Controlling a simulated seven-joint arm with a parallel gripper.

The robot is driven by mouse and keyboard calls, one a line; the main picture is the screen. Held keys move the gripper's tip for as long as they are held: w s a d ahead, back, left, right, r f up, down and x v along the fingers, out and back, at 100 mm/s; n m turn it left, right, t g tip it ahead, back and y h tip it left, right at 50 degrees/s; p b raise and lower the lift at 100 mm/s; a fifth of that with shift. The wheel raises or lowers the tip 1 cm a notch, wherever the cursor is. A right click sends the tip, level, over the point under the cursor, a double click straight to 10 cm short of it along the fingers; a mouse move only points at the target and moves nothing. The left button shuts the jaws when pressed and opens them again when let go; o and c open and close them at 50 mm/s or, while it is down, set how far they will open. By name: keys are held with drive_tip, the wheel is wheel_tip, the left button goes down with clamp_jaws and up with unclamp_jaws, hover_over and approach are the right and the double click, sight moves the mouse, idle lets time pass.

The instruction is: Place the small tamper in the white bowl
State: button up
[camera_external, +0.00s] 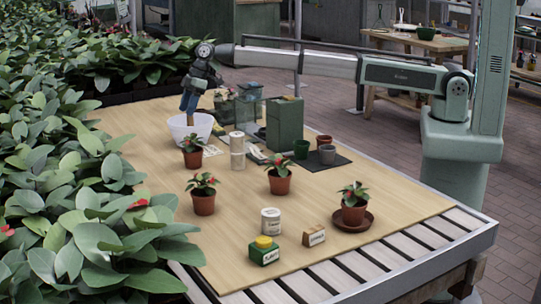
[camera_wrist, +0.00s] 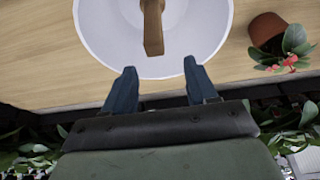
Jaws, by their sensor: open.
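The white bowl (camera_external: 191,130) stands on the wooden table at the far left, beside the plants. It fills the top of the wrist view (camera_wrist: 103,38). A brown wooden piece, apparently the small tamper (camera_wrist: 153,30), shows over the bowl's inside with one end towards me. Its far end is cut off by the picture edge, and I cannot tell whether it touches the bowl. My gripper (camera_external: 188,106) points down just above the bowl. In the wrist view my gripper (camera_wrist: 159,77) is open, its two blue fingers apart with nothing between the tips.
A pale cylinder (camera_external: 237,150) and a green box (camera_external: 285,122) stand to the right. More pots and small containers stand nearer the front, with bare table between.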

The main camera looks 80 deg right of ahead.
wheel_tip(320, 180, up, 6)
drive_tip(key=shift+f, duration=0.1)
drive_tip(key=shift+r, duration=0.4)
